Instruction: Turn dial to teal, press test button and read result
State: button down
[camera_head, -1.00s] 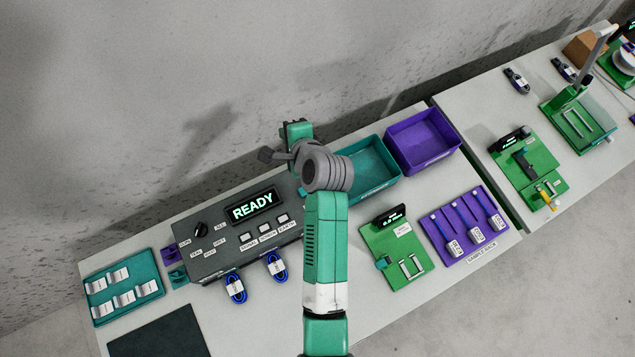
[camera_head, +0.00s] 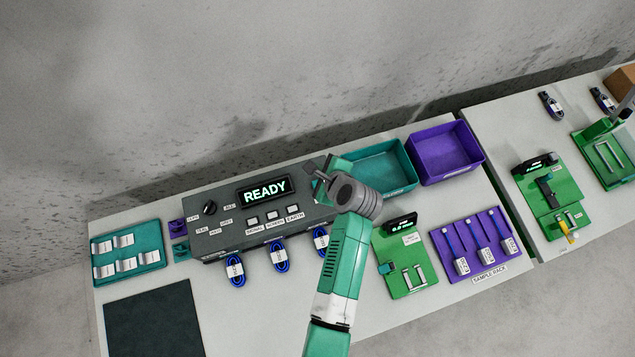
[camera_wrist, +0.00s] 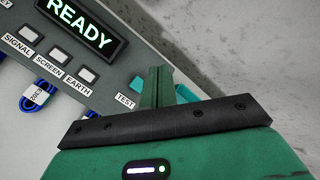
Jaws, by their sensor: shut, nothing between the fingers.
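The grey tester box (camera_head: 232,236) stands on the bench with a lit screen (camera_head: 264,190) reading READY; the screen also shows in the wrist view (camera_wrist: 82,28). Its black dial (camera_head: 210,208) is at the box's left end, with small labels around it too small to read surely. In the wrist view the teal test button (camera_wrist: 137,83) sits above the TEST label. My gripper (camera_wrist: 160,86) is shut and empty, its fingers just right of the button; whether they touch it I cannot tell. In the head view my wrist hides the button at the box's right end.
A teal bin (camera_head: 384,168) and a purple bin (camera_head: 446,150) stand right of the box. A green meter board (camera_head: 408,262) and purple sample rack (camera_head: 474,243) lie in front. A teal tray (camera_head: 128,252) is left.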

jog(key=b, duration=0.7)
send_near(315, 180)
jog(key=w, duration=0.1)
jog(key=w+a+f, duration=0.2)
jog(key=w, duration=0.1)
jog(key=shift+a, duration=0.1)
jog(key=shift+f, duration=0.35)
jog(key=shift+f, duration=0.15)
dwell(0.7)
jog(key=shift+f, duration=0.25)
jog(key=shift+f+b, duration=0.5)
jog(key=shift+f, duration=0.05)
dwell(0.8)
jog(key=shift+r+p, duration=1)
jog(key=shift+p, duration=0.1)
